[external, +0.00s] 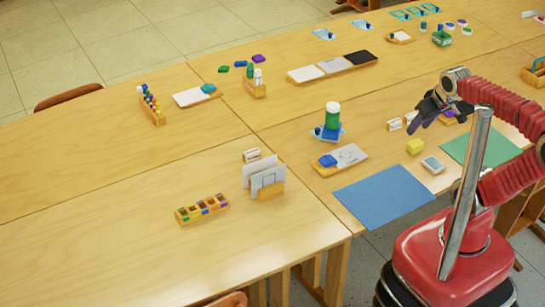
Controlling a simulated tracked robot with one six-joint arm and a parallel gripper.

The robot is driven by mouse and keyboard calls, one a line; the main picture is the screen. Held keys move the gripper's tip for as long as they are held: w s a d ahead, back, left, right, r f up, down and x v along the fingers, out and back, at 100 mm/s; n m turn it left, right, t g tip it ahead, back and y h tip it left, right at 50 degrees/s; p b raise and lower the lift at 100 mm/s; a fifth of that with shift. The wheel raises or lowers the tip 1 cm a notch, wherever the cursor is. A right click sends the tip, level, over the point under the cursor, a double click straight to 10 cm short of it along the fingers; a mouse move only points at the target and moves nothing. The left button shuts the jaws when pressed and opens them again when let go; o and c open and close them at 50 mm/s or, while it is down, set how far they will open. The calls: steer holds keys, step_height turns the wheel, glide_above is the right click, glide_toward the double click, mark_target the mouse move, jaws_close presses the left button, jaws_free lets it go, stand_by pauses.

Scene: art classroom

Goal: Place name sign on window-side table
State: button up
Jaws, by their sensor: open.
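Small white cards on wooden stands look like name signs. Two stand close together on the right-hand table, a left one (394,125) and a right one (409,118); another card (252,155) stands on the near-left table (120,250). Any writing is too small to read. My gripper (420,114) is open, over the right-hand table just right of the two close cards. It partly overlaps the right card in this view; I cannot tell whether it touches. No window shows, so I cannot tell which table is window-side.
Near the gripper are a yellow block (415,146), a small grey-white device (433,165), a blue mat (384,195) and a green mat (480,147). A card holder (270,190) and crayon box (203,208) stand on the near-left table, which has wide clear areas.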

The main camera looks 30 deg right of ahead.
steer(key=shift+w, duration=0.1)
steer(key=w+a+m+g+y, duration=0.1)
steer(key=w+a+m+y, duration=0.3)
steer(key=w, duration=0.6)
steer(key=w+a+r+m+g, duration=0.1)
steer(key=w+a+m, duration=0.1)
steer(key=w+a, duration=0.65)
steer(key=w+a+m+g+y, duration=0.2)
steer(key=w+a+m+y, duration=0.1)
steer(key=w, duration=0.9)
steer(key=w+a+f+m+y, duration=0.2)
steer(key=w+a+f+m, duration=0.1)
steer(key=w+f, duration=0.3)
steer(key=w+a+f+m+g+y, duration=0.1)
steer(key=w+a+f+m+y, duration=0.1)
steer(key=w+a+f, duration=0.3)
steer(key=w+a+f+m+y, duration=0.2)
steer(key=w+a+f, duration=0.3)
steer(key=f, duration=0.6)
steer(key=shift+w+f+m+g, duration=0.2)
steer(key=shift+w+m, duration=0.2)
steer(key=shift+w, duration=0.3)
steer(key=shift+w+f+m+g, duration=0.15)
steer(key=shift+w+m, duration=0.25)
steer(key=shift+w, duration=0.25)
steer(key=shift+w+a+f+y, duration=0.15)
steer(key=shift+f+y, duration=0.15)
steer(key=shift+f, duration=0.15)
